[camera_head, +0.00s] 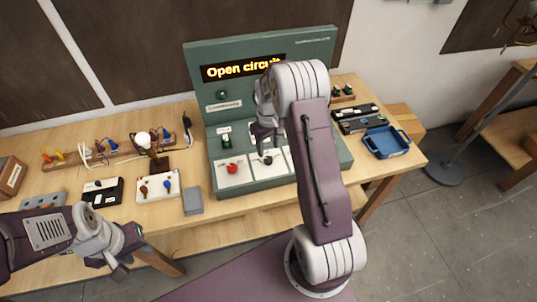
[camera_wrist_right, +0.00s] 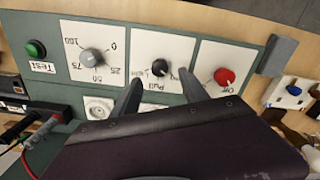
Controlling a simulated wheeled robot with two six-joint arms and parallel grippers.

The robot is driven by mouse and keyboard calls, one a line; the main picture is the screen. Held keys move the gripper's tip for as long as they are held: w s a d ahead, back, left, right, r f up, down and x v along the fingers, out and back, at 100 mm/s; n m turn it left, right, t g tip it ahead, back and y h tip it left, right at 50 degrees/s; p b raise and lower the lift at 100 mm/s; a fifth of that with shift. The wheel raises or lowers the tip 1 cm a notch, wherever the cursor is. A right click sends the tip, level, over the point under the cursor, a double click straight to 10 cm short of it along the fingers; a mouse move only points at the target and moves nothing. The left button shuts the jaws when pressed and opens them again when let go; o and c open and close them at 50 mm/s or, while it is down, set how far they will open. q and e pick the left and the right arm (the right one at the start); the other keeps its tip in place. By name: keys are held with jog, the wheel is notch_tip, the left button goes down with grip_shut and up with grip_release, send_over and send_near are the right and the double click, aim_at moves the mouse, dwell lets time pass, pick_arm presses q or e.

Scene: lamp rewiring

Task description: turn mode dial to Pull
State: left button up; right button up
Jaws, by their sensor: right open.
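The mode dial is a black knob on a white plate, in the middle of the panel's lower row (camera_head: 267,158). In the right wrist view the panel appears upside down, with the black mode dial (camera_wrist_right: 160,67) near the middle. Small labels surround it; I cannot tell which one it points to. My right gripper (camera_head: 262,137) is open over this part of the panel. In the right wrist view its two fingers (camera_wrist_right: 158,88) reach toward the dial from either side of its plate, with no clear contact. My left gripper (camera_head: 122,262) is at the table's front edge, away from the panel.
A red knob (camera_wrist_right: 224,76) and a grey 0–100 knob (camera_wrist_right: 92,57) flank the mode dial; a green test button (camera_wrist_right: 35,48) is beyond. The panel's display (camera_head: 235,69) reads "Open circuit". A blue tray (camera_head: 386,142) stands right; a grey block (camera_head: 193,201) stands left.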

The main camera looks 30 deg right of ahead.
aim_at(268, 159)
jog(key=f, duration=0.2)
jog(key=f+p, duration=0.1)
jog(key=f, duration=0.2)
jog(key=shift+w+d+f, duration=0.1)
jog(key=shift+d, duration=0.1)
jog(key=shift+a+f, duration=0.25)
jog(key=shift+f, duration=0.4)
jog(key=shift+d, duration=0.15)
jog(key=shift+c, duration=0.6)
grip_shut()
